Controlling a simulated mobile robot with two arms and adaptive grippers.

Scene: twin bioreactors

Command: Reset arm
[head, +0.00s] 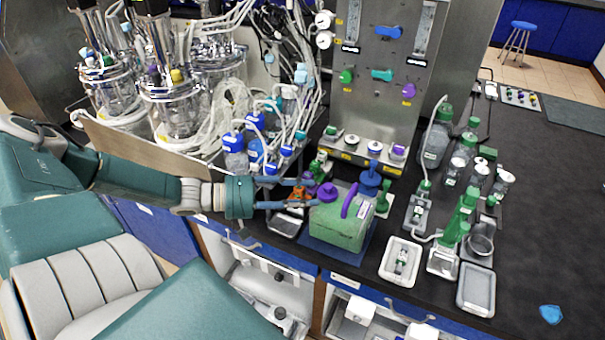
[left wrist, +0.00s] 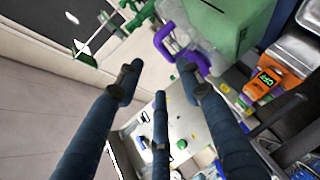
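My left arm comes in from the left in the head view. Its gripper (head: 312,193) is over the front part of the black bench, just left of a green box with a purple handle (head: 338,225). In the left wrist view the three dark blue fingers of the left gripper (left wrist: 160,82) are spread apart with nothing held between them. The green box (left wrist: 213,28) shows beyond them at the top. An orange device (left wrist: 262,86) is to the right of the fingers there; in the head view an orange part (head: 297,195) shows between them. My right gripper is not in view.
Glass bioreactor vessels (head: 172,105) with tubing stand behind my left arm. A metal control panel (head: 380,75) rises behind the green box. Bottles (head: 435,145) and small trays (head: 400,262) stand to its right. The bench's far right is mostly clear, with a blue piece (head: 550,314).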

